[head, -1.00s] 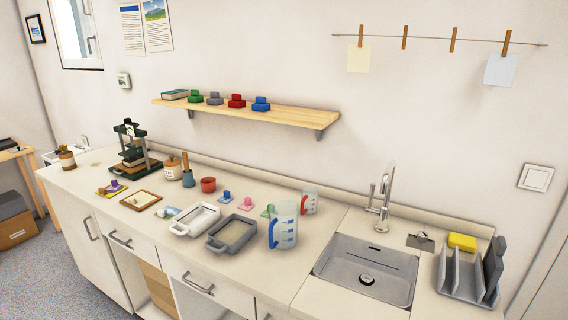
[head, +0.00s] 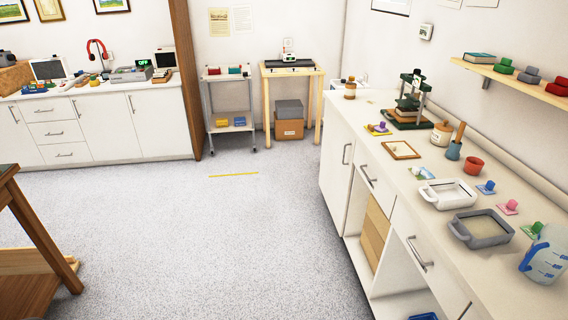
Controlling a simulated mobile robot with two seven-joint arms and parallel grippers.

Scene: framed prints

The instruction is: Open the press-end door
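The press-end door (head: 337,160) is the white cabinet door at the far end of the right-hand counter, below the dark green press (head: 408,103). It looks closed, flush with the cabinet front. Its vertical metal bar handle (head: 346,153) is on the door's right side. I see the door at a steep angle, so its face is foreshortened. Neither of my grippers is in view.
Grey speckled floor (head: 200,240) lies clear before the door. A drawer (head: 372,178) and an open bay with wooden boards (head: 375,235) adjoin it. A trolley (head: 230,110) and small wooden table (head: 293,75) stand beyond. A brown table (head: 35,240) is at near left.

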